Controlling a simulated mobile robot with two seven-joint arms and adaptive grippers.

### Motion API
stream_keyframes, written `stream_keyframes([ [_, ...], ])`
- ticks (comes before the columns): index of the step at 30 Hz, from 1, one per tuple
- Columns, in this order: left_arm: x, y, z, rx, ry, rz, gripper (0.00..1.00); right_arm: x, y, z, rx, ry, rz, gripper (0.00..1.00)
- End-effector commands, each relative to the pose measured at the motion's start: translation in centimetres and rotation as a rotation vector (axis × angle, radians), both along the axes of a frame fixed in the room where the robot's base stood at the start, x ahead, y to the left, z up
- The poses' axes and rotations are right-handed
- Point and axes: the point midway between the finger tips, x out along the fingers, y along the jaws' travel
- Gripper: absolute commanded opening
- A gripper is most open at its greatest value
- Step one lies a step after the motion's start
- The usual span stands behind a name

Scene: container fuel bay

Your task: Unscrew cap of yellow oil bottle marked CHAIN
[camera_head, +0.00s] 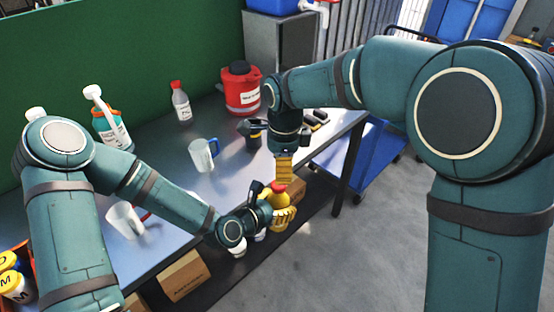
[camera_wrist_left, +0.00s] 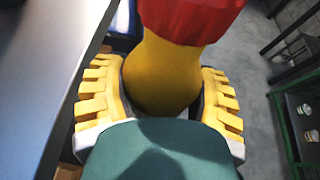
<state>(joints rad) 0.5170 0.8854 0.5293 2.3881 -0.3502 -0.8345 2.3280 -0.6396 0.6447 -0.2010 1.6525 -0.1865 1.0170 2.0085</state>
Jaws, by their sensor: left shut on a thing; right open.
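The yellow bottle (camera_head: 278,201) with a red cap (camera_head: 279,187) is held beyond the front edge of the workbench, seemingly upright. In the left wrist view its yellow body (camera_wrist_left: 162,75) stands between my yellow finger pads, with the red cap (camera_wrist_left: 195,16) above. My left gripper (camera_head: 277,212) is shut on the bottle's body below the cap. My right gripper (camera_head: 284,168) is open and points down just above the cap; whether it touches the cap cannot be told. No marking on the bottle is readable, and my fingers hide much of its body.
A cardboard box (camera_head: 184,276) sits below. A blue cart (camera_head: 350,160) stands behind; floor at right is clear.

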Motion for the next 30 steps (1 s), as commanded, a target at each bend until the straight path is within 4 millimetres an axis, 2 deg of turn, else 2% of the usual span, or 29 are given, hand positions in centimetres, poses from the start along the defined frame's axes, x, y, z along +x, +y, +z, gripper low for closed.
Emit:
stream_keyframes([
  [3, 0.0, 0.0, 0.0, -0.001, -0.001, 0.000, 0.00, -0.4, 0.8, 1.5, -0.019, -0.001, -0.045, 0.64],
  [7, 0.0, 0.0, 0.0, -0.001, -0.001, 0.000, 0.00, -0.6, 1.1, 1.4, -0.029, 0.002, -0.067, 0.64],
  [21, 0.0, 0.0, 0.0, -0.001, -0.001, 0.000, 0.00, -0.6, 1.1, -4.9, -0.029, 0.003, -0.067, 0.64],
  [30, 0.0, 0.0, 0.0, -0.001, -0.001, 0.000, 0.00, -0.6, 1.1, -6.1, -0.027, 0.001, -0.066, 0.64],
])
